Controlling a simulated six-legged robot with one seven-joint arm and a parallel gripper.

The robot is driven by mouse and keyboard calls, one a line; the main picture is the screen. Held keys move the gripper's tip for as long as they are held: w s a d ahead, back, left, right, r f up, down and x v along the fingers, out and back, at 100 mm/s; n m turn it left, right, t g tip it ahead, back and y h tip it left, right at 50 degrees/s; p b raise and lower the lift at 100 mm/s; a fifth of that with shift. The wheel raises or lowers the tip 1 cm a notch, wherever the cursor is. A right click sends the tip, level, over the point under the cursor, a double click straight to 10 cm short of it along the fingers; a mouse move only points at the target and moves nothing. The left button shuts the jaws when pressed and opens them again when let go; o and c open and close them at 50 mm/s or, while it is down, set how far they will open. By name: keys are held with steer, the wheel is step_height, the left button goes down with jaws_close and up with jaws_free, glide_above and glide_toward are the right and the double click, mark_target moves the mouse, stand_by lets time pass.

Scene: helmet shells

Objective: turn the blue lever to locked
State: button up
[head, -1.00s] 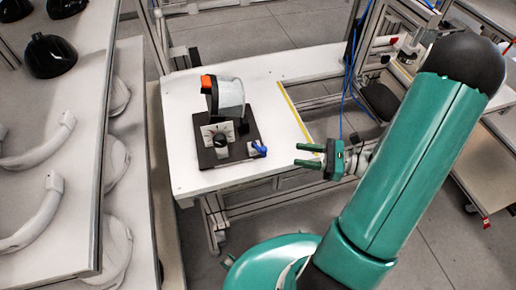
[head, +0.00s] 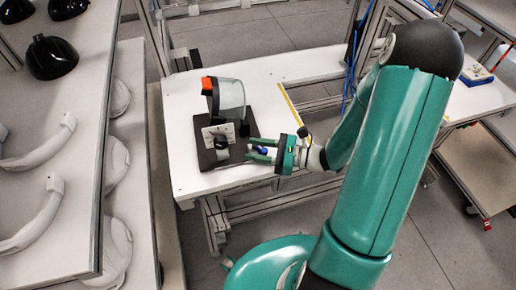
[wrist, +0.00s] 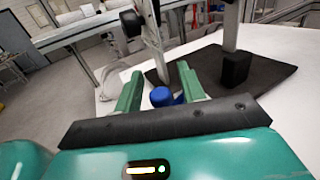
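The blue lever (head: 263,150) sits at the right front corner of a dark base plate (head: 208,158) on the white table. In the wrist view the lever's round blue end (wrist: 161,96) shows between the two green fingers. My gripper (head: 261,151) is open, with a finger on either side of the lever. I see a gap beside each finger in the wrist view, so it does not look gripped. The lever's lower part and any lock marking are hidden by the fingers and the gripper body.
The plate also carries a white dial panel with a black knob (head: 221,142) and a grey unit with an orange-red part (head: 229,97). The white table (head: 190,180) is clear around the plate. A shelf with white curved parts (head: 40,158) stands at the left.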

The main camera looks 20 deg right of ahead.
jaws_close()
